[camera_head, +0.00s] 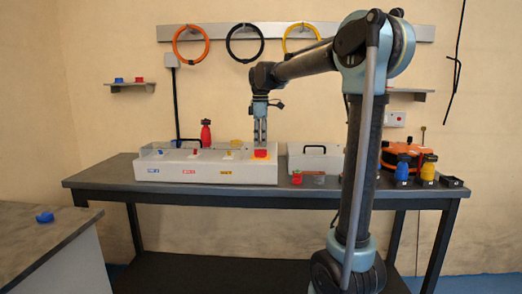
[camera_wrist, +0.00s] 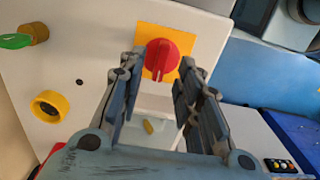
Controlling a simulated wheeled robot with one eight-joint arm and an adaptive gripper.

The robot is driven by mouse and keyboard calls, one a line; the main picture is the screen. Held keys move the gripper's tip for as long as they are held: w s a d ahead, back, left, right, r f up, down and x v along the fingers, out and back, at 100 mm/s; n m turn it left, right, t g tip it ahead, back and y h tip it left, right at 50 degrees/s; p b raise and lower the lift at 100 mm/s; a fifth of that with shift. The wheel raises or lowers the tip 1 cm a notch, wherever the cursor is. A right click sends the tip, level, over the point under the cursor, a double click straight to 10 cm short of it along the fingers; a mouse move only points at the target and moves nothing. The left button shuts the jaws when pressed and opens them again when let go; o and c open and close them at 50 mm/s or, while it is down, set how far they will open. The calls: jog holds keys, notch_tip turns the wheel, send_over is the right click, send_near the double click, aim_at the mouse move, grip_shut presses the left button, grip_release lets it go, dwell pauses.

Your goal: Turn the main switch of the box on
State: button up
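The white box (camera_head: 207,173) stands on the dark table. Its main switch, a red rotary knob (camera_wrist: 162,56) on a yellow plate (camera_wrist: 145,30), also shows at the box's right end in the head view (camera_head: 260,154). My gripper (camera_head: 260,143) points down, directly over the switch. In the wrist view my gripper (camera_wrist: 162,66) is open, with one finger on each side of the knob. Whether the fingertips touch the knob or reach down beside it cannot be told.
A yellow ring (camera_wrist: 48,106) and a green key-like part (camera_wrist: 16,41) are on the panel near the switch. A red bottle (camera_head: 206,133) stands behind the box. A white case (camera_head: 315,160) with a black handle stands right of it.

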aim_at(261, 152)
jog(key=shift+f, duration=1.85)
jog(key=shift+c, duration=0.3)
grip_shut()
